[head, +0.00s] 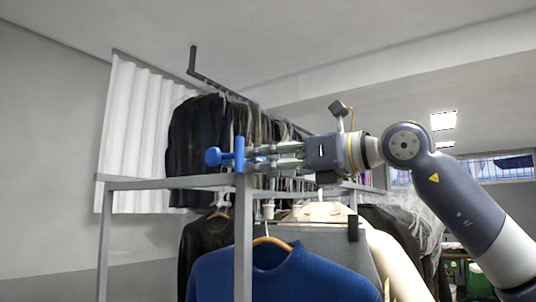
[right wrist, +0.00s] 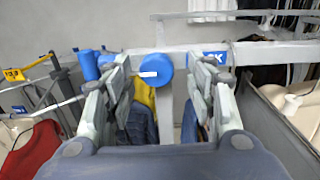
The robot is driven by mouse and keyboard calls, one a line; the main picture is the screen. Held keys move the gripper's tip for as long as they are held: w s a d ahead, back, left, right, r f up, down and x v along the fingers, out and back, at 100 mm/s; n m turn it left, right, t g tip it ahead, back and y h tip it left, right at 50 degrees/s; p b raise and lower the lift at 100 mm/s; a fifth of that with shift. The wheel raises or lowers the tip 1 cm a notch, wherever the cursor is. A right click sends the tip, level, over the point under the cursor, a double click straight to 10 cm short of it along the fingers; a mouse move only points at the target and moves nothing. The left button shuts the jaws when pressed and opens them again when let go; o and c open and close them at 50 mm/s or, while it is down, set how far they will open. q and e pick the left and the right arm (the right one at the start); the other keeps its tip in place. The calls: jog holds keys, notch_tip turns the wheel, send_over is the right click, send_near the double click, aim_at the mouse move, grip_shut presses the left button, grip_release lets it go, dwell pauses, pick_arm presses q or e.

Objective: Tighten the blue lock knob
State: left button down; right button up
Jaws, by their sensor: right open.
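A round blue knob (right wrist: 157,70) with a white mark shows head-on in the right wrist view, on a grey rail. A blue label (right wrist: 208,56) beside it ends in "CK"; a finger hides the rest. In the head view, blue parts, a round end (head: 214,157) and an upright piece (head: 239,155), show at the corner of the grey frame. My right gripper (head: 264,155) points left, close to them. In the right wrist view its open fingers (right wrist: 158,88) stand on either side of the blue knob, with gaps visible. Whether they touch it cannot be told. My left gripper is not in view.
The grey metal frame (head: 171,183) carries hanging clothes, including a blue sweater (head: 285,275) below the gripper. Dark jackets (head: 198,140) hang behind. In the right wrist view, a blue cylinder (right wrist: 88,65) stands left of the knob and a red garment (right wrist: 38,153) hangs at lower left.

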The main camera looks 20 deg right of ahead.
jog(key=shift+s+r, duration=0.1)
jog(key=shift+s, duration=0.05)
jog(key=c, duration=0.5)
jog(key=shift+a, duration=0.1)
jog(key=c, duration=0.6)
jog(key=shift+o, duration=0.2)
jog(key=shift+m+b, duration=0.6)
jog(key=shift+m, duration=0.1)
jog(key=m+b, duration=0.5)
jog(key=m, duration=0.7)
jog(key=shift+a+r, duration=0.1)
pick_arm(q)
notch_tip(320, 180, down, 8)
jog(key=b, duration=0.1)
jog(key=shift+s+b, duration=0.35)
pick_arm(e)
jog(key=shift+r+m, duration=0.1)
jog(key=shift+m, duration=2.2)
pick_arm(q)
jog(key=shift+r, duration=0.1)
